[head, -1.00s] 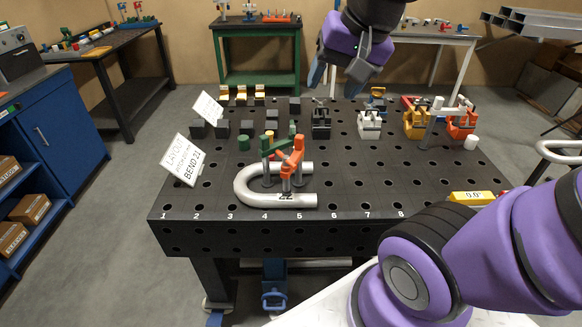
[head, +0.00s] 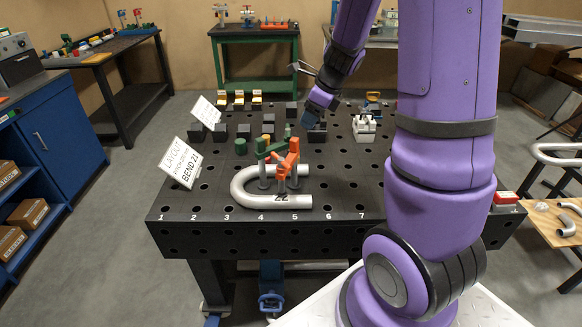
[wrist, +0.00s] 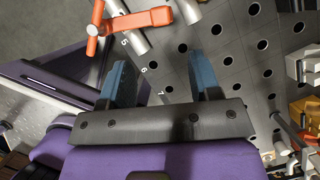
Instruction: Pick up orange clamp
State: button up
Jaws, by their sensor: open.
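An orange clamp (head: 287,165) stands at the open side of a bent grey tube (head: 243,186), its arm over the tube's near leg. It also shows at the top left of the wrist view (wrist: 140,20), beyond the fingers. A green clamp (head: 268,150) stands just behind it, over the tube's far leg. My gripper (head: 312,116) is above the table, behind and to the right of the orange clamp and apart from it. In the wrist view my gripper's two blue fingers (wrist: 163,80) are spread, with only bare tabletop between them.
The dark perforated table (head: 345,190) is clear to the right of the tube. A white clamp (head: 363,127) stands further back. Two white signs, the nearer one (head: 181,162), stand at the left. Dark blocks fill the rear left. My arm hides the table's right side.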

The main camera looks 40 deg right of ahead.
aim_at(298, 141)
jog(key=x, duration=1)
jog(key=shift+d+f, duration=0.1)
jog(key=shift+f, duration=0.25)
jog(key=shift+c, duration=0.2)
grip_shut()
jog(key=shift+w, duration=0.1)
